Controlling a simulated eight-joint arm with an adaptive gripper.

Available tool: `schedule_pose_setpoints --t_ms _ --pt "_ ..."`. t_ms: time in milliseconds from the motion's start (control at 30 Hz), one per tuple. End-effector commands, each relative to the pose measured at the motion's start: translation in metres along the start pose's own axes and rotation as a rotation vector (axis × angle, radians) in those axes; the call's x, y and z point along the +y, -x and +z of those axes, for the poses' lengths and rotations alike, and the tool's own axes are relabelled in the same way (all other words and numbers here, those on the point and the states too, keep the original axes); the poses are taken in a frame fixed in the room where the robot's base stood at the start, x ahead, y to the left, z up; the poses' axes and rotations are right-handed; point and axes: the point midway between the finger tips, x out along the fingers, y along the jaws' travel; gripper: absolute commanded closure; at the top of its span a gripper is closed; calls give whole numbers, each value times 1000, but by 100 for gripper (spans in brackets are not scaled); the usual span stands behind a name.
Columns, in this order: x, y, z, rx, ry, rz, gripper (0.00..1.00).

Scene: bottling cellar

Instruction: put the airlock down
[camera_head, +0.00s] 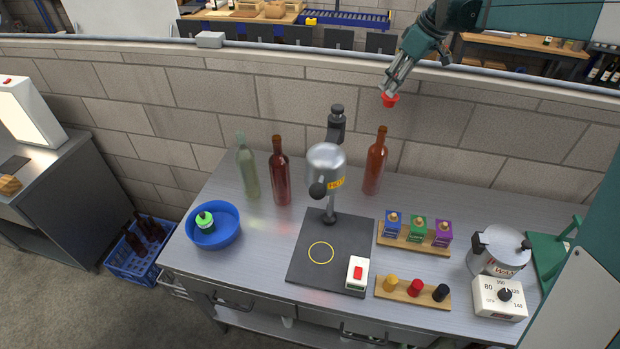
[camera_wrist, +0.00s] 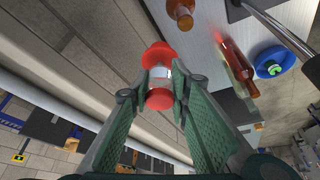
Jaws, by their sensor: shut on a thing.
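The airlock (camera_wrist: 160,54), a small piece with red ends and a pale clear middle, is between the fingertips of my gripper (camera_wrist: 159,86) in the wrist view. In the head view my gripper (camera_head: 391,90) is high at the upper right, in front of the block wall, with the red end of the airlock (camera_head: 389,101) sticking out below it. My gripper is shut on the airlock and holds it well above the counter (camera_head: 255,265), apart from everything there. The fingers hide part of it.
A brown bottle (camera_head: 375,167) stands below my gripper; a red-brown bottle (camera_head: 281,177) and a pale green bottle (camera_head: 248,172) stand left. A bottle press (camera_head: 327,165) rises from a black mat (camera_head: 300,272). Wooden racks (camera_head: 408,298), a wax pot (camera_head: 497,252) and a blue bowl (camera_head: 219,237) occupy the counter.

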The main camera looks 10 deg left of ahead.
Motion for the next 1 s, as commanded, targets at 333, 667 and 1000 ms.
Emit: schedule_pose_setpoints --t_ms 333,667,1000 --pt "-75 -41 -103 -1 428 -178 93" --pt "-130 -63 -160 -1 693 -288 93" --pt "-163 -76 -190 -1 845 -351 93"
